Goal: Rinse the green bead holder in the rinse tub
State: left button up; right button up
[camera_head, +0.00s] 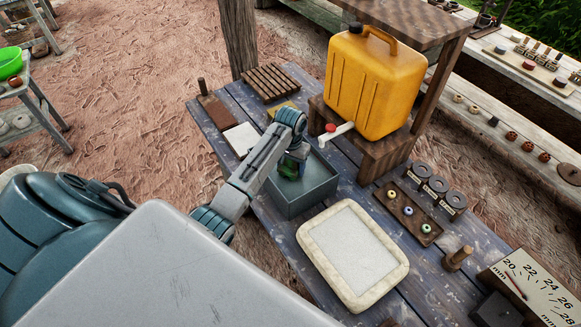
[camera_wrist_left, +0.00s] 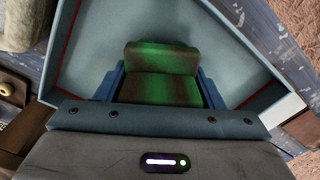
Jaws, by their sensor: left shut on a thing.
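My left gripper (camera_head: 291,166) reaches down into the grey rinse tub (camera_head: 302,202) on the blue plank table. It is shut on the green bead holder (camera_wrist_left: 162,75), which shows in the left wrist view between the two blue fingers. The holder is green with brown, muddy-looking patches. I cannot tell whether the holder touches the tub floor. My right gripper is out of view.
A yellow jerrycan (camera_head: 372,85) with a red-handled tap stands on a wooden stand (camera_head: 368,150) behind the tub. A cream-rimmed tray (camera_head: 352,253) lies in front. A bead tray (camera_head: 408,213) sits to the right, a slatted wooden rack (camera_head: 271,82) at the back left.

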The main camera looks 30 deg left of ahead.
pick_arm(q)
jog(key=shift+r, duration=3.25)
